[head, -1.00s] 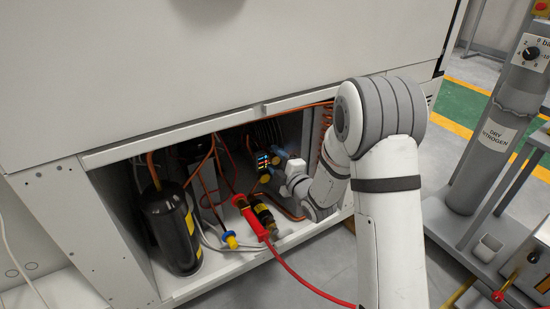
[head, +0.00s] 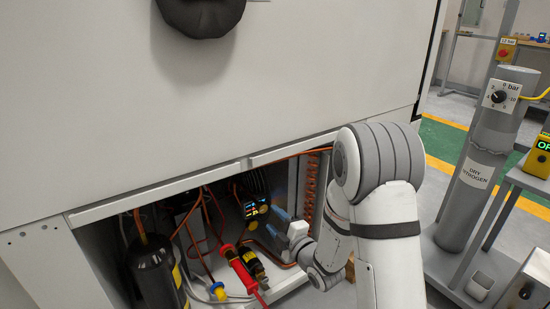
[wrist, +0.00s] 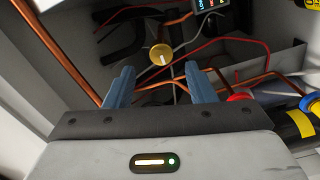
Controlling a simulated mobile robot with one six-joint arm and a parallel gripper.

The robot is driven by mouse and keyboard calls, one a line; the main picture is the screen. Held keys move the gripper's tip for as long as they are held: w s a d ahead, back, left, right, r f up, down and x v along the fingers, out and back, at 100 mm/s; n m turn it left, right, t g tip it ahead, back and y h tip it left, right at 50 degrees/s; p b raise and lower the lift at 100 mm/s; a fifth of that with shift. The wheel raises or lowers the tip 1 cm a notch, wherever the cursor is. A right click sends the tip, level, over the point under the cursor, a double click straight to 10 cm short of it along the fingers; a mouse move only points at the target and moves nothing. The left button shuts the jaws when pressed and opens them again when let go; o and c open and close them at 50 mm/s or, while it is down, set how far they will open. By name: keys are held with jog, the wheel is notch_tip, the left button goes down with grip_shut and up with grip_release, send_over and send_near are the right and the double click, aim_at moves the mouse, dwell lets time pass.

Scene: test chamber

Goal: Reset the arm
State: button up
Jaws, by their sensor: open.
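My gripper (head: 277,232) is inside the open lower bay of a large white cabinet (head: 150,219), at the end of my white and grey arm. In the wrist view my gripper (wrist: 161,85) shows two blue fingers spread apart with nothing between them. A round yellow knob (wrist: 160,55) lies beyond the fingertips, apart from them. A dark device with a lit display (head: 252,208) sits just left of and above the fingers in the head view. Its display (wrist: 210,4) is cut off at the top of the wrist view.
A black cylinder (head: 154,275), a red-handled fitting (head: 240,270) and copper pipes crowd the bay. Copper tubing also passes close to the fingers (wrist: 60,50). A grey dry nitrogen cylinder (head: 480,165) stands at the right. Floor shows between it and the cabinet.

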jog(key=s+d+r+m+g+h+p, duration=0.2)
jog(key=d+r+m+h+p, duration=0.25)
jog(key=r+p, duration=0.65)
jog(key=s+d+r+m+g+h+p, duration=0.3)
jog(key=d+r+m+p, duration=0.45)
jog(key=r, duration=0.65)
jog(key=s+d+r+m+g+h+p, duration=0.2)
jog(key=s+r+m+g+p, duration=0.5)
jog(key=s+r+p, duration=1.2)
jog(key=s+d+r+m, duration=0.1)
jog(key=s+r+m, duration=0.1)
jog(key=s+r, duration=0.1)
jog(key=shift+s+m, duration=0.4)
jog(key=shift+s, duration=0.2)
jog(key=shift+f+h, duration=0.1)
jog(key=shift+h, duration=0.15)
jog(key=shift+c, duration=1.5)
